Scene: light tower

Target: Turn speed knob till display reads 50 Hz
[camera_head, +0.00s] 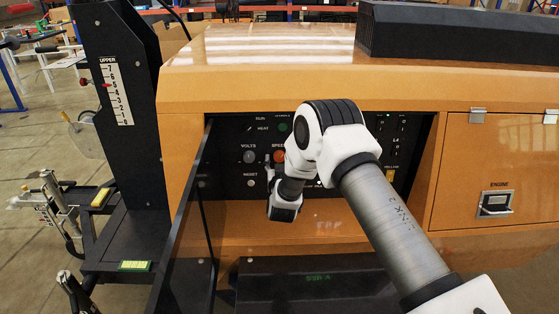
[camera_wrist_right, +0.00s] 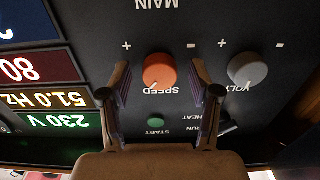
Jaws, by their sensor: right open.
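The speed knob (camera_wrist_right: 159,71) is a round orange knob on the black control panel. It also shows in the head view (camera_head: 279,156), partly behind my right arm. In the right wrist view the panel appears upside down, and my open right gripper (camera_wrist_right: 161,82) has one finger on each side of the knob. I cannot tell whether either finger touches it. The yellow frequency display (camera_wrist_right: 62,100) reads 51.0 Hz.
A grey volts knob (camera_wrist_right: 247,69) sits beside the right gripper's finger. A green start button (camera_wrist_right: 155,122) is near the speed knob. Other displays read 80 (camera_wrist_right: 30,69) and 230 V (camera_wrist_right: 64,121). A dark open door (camera_head: 190,220) stands left of the panel recess.

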